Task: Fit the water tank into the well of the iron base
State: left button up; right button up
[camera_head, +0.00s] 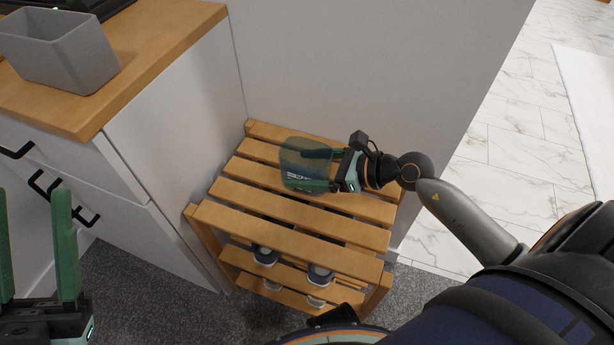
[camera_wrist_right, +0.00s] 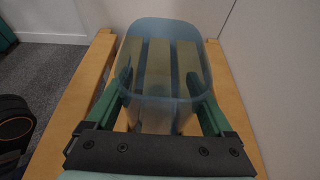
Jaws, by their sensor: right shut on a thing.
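The water tank (camera_head: 300,163) is a see-through bluish vessel above the wooden slatted rack. My right gripper (camera_head: 318,170) is shut on it, with one green finger on each side. In the right wrist view the tank (camera_wrist_right: 163,85) sits between the two fingers and the slats show through it. I cannot tell whether it touches the slats. My left gripper (camera_head: 32,215) is at the lower left, its two green fingers apart and nothing between them. I cannot make out the iron base for certain; a dark object (camera_head: 55,7) on the counter is cut off by the top edge.
A grey open bin (camera_head: 60,58) stands on the wooden counter (camera_head: 165,35) at the upper left. White drawers with black handles are below it. The slatted rack (camera_head: 240,219) stands against the wall, with shoes (camera_head: 265,255) on its lower shelf.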

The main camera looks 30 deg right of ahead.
notch_tip(320, 180, down, 2)
jog(key=shift+f, duration=0.1)
jog(key=shift+f+b, duration=0.2)
jog(key=shift+b, duration=0.15)
jog(key=o, duration=1.6)
jog(key=shift+r, duration=0.1)
